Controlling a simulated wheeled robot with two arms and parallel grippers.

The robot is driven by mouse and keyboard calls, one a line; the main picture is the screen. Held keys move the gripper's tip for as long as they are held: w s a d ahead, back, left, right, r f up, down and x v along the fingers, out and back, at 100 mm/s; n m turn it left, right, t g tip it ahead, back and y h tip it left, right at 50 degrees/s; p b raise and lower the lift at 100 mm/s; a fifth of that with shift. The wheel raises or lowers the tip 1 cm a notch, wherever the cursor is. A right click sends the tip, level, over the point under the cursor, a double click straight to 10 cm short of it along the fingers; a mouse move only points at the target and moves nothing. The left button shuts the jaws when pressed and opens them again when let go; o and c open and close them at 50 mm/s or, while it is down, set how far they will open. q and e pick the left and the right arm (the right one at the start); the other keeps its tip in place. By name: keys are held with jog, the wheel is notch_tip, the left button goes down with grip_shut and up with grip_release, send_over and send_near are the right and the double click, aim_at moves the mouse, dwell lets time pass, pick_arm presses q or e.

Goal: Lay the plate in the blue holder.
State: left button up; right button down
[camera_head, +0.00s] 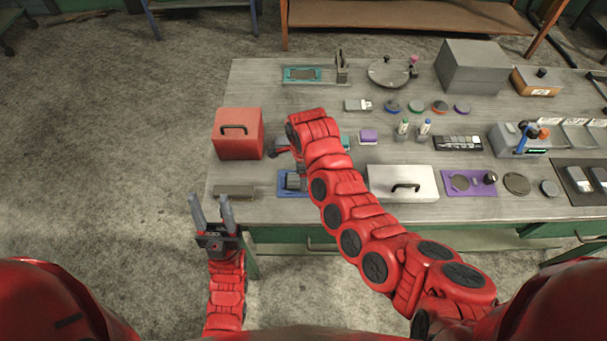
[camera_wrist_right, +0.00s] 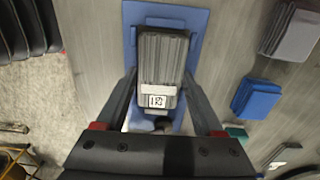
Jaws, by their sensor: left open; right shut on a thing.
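The plate is a dark grey ribbed block with a white label; it shows in the right wrist view (camera_wrist_right: 160,62) and partly in the head view (camera_head: 294,181). My right gripper (camera_wrist_right: 160,80) is shut on it, one finger along each long side. The blue holder (camera_wrist_right: 196,22) lies under the plate on the bench; its edge also shows in the head view (camera_head: 282,189). The plate lines up roughly with the holder; I cannot tell whether it rests in it or hangs just above. My left gripper (camera_head: 212,204) is open and empty, off the bench's front left corner.
A red box (camera_head: 238,134) stands left of the holder and a white case (camera_head: 402,183) to its right. A flat grey-brown block (camera_head: 234,191) lies near the front left edge. A small blue block (camera_wrist_right: 256,98) sits beside the holder. My right arm hides part of the bench.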

jog(key=shift+f, duration=0.1)
grip_release()
jog(key=shift+r, duration=0.25)
